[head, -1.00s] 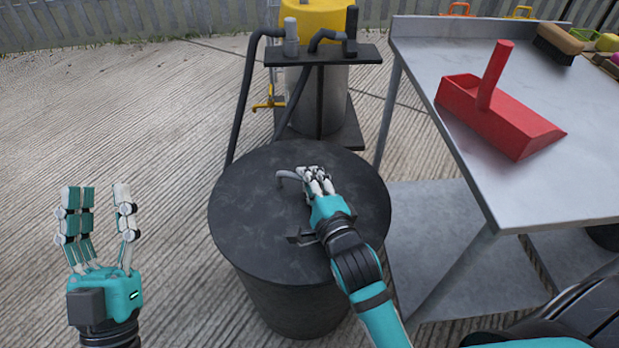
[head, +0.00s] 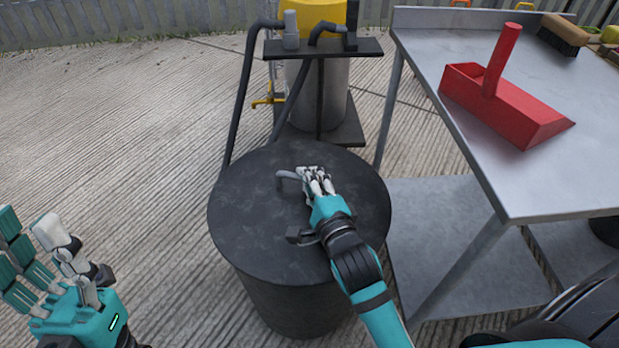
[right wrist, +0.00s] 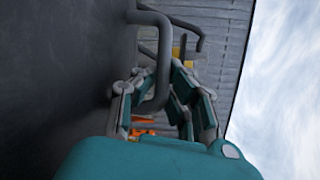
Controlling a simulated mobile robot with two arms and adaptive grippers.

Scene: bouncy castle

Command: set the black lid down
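The black lid (head: 255,215) is round and lies flat on top of a dark drum (head: 300,300) in the middle of the head view. I see no clear gap between them. Its grey bent handle (head: 287,177) stands up near the centre. My right gripper (head: 313,173) is over the lid with its fingers curled at the handle. In the right wrist view the lid (right wrist: 60,80) fills the left side, and the handle (right wrist: 163,60) passes between my fingers, which close in on both sides. My left gripper (head: 30,222) is open and empty at the lower left.
A metal table (head: 560,185) with a red scoop (head: 510,110) and brushes (head: 563,35) stands close on the right. A yellow-topped machine with hoses (head: 318,80) stands behind the drum. Ribbed concrete floor (head: 120,130) is free on the left.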

